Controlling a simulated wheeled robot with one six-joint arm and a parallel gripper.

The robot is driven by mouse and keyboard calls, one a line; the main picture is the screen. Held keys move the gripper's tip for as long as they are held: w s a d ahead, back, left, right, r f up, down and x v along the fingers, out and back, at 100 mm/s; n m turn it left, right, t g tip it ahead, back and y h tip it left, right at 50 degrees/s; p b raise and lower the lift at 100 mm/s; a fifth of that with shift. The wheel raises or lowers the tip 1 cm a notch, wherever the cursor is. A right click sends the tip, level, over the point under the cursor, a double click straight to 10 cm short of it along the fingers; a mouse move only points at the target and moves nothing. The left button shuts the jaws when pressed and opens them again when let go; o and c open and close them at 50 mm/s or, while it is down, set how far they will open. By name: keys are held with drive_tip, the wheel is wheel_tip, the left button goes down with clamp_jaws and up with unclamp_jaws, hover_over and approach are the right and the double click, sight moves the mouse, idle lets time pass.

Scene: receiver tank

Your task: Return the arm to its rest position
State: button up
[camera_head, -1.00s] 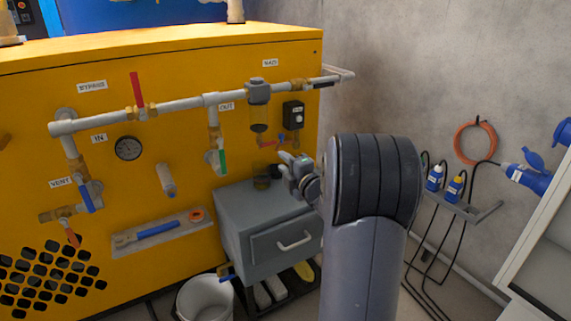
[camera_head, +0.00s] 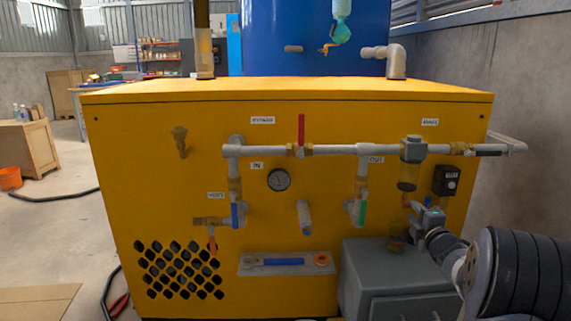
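My gripper (camera_head: 430,218) is at the right, in front of the yellow machine (camera_head: 130,160) and above the grey cabinet (camera_head: 370,255). My arm (camera_head: 500,275) reaches up to it from the lower right corner. The gripper is small and its fingers overlap the fittings behind it, so I cannot tell whether they are open or shut. A dark amber cup (camera_head: 396,242) stands on the cabinet just left of and below the gripper. I cannot tell whether they touch.
Pipes with a red-handled valve (camera_head: 301,130), a filter bowl (camera_head: 409,165) and a black control box (camera_head: 446,181) are on the machine front, close to the gripper. A tool shelf (camera_head: 288,263) is left of the cabinet. Open floor (camera_head: 50,240) lies at the left.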

drive_tip(key=shift+w+a, duration=0.1)
drive_tip(key=shift+w, duration=1.15)
drive_tip(key=shift+s, duration=0.15)
